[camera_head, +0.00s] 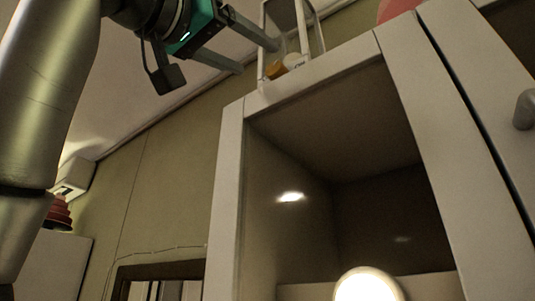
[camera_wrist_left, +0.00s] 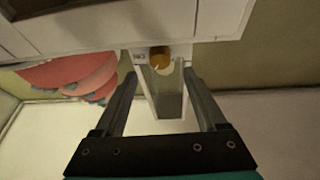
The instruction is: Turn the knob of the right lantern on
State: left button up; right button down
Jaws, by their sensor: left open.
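The white-framed lantern (camera_head: 306,47) stands on top of a pale cabinet, cut off by the top edge of the head view. An orange-gold knob (camera_head: 275,69) shows low on it. In the left wrist view the lantern (camera_wrist_left: 168,104) lies between and beyond the fingers, with the gold knob (camera_wrist_left: 159,56) near its base. My left gripper (camera_head: 259,57) is open and empty, its two fingers pointing at the lantern from the left. In the left wrist view the fingertips (camera_wrist_left: 160,73) flank the knob; I cannot tell whether they touch the lantern. My right gripper is not in view.
The cabinet (camera_head: 230,190) has an open compartment, with a bright round light (camera_head: 368,285) low in front. A red-pink tiered thing (camera_wrist_left: 70,72) stands beside the lantern. A door handle (camera_head: 525,110) sticks out at right. Free air lies left of the cabinet.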

aim_at(272, 68)
pick_arm(q)
jog(key=p+x, duration=0.2)
jog(key=x, duration=0.3)
jog(key=shift+w+d+r, duration=0.1)
jog(key=shift+w+d, duration=0.05)
jog(key=shift+w, duration=0.05)
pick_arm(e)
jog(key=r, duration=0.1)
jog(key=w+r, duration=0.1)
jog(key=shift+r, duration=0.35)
pick_arm(q)
jog(key=shift+c, duration=0.2)
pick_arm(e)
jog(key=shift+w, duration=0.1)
pick_arm(q)
grip_shut()
